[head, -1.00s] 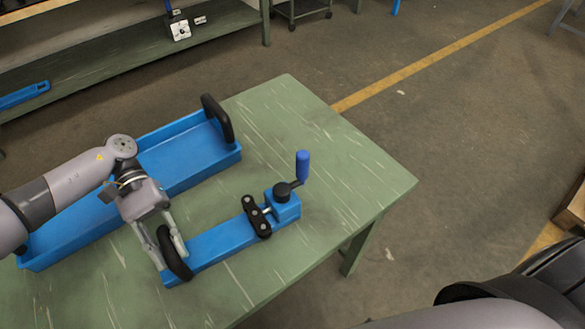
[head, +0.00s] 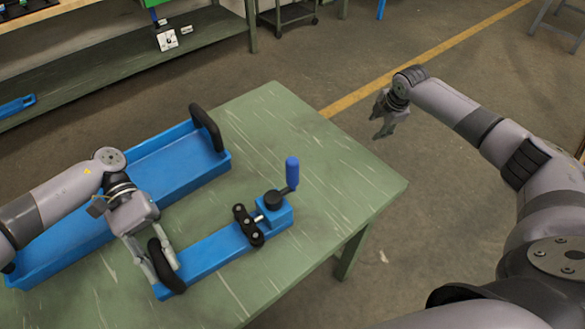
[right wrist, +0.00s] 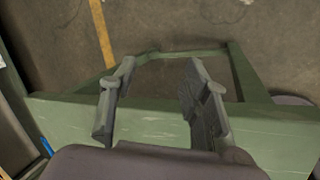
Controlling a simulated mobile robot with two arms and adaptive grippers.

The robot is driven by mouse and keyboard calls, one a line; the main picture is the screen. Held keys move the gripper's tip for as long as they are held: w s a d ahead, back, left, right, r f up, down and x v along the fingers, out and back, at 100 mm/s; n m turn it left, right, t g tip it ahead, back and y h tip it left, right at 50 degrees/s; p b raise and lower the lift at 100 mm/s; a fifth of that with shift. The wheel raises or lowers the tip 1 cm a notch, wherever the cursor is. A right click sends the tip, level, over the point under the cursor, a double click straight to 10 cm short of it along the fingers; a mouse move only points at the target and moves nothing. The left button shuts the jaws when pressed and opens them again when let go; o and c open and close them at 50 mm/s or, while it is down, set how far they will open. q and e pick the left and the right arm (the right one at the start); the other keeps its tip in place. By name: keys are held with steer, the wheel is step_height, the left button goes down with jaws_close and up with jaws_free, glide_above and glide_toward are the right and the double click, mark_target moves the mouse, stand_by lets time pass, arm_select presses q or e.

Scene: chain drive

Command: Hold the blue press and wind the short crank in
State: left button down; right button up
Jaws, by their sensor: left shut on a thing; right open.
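The blue press (head: 215,248) lies on the green table near its front edge. A black handle (head: 166,266) stands at its left end. My left gripper (head: 163,270) is shut on this handle. A black chain-link piece (head: 248,225) sits across the press towards its right end. The short crank (head: 281,191) is at the press's right end, with a black hub and an upright blue grip (head: 292,172). My right gripper (head: 379,126) is open and empty, beyond the table's right edge and apart from the crank. Its two open fingers show in the right wrist view (right wrist: 160,105).
A long blue tray (head: 75,248) with a black handle (head: 206,127) lies behind the press. The green table (head: 340,165) is bare right of the crank. A shelf bench (head: 100,68) stands at the back left, and open floor lies to the right.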

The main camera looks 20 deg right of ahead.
steer(key=a+r+n+g+y, duration=0.1)
steer(key=a+r+n+y, duration=0.4)
steer(key=a, duration=1)
steer(key=n+g+h, duration=0.3)
steer(key=n+h, duration=0.1)
steer(key=n, duration=1)
glide_toward(293, 170)
steer(key=shift+w+d+f, duration=0.1)
steer(key=shift+w+d, duration=0.05)
steer(key=shift+w, duration=0.4)
steer(key=shift+w+d+f, duration=0.1)
steer(key=shift+w, duration=0.45)
steer(key=shift+s, duration=0.3)
step_height(293, 170, down, 12)
steer(key=shift+r, duration=0.2)
jaws_close()
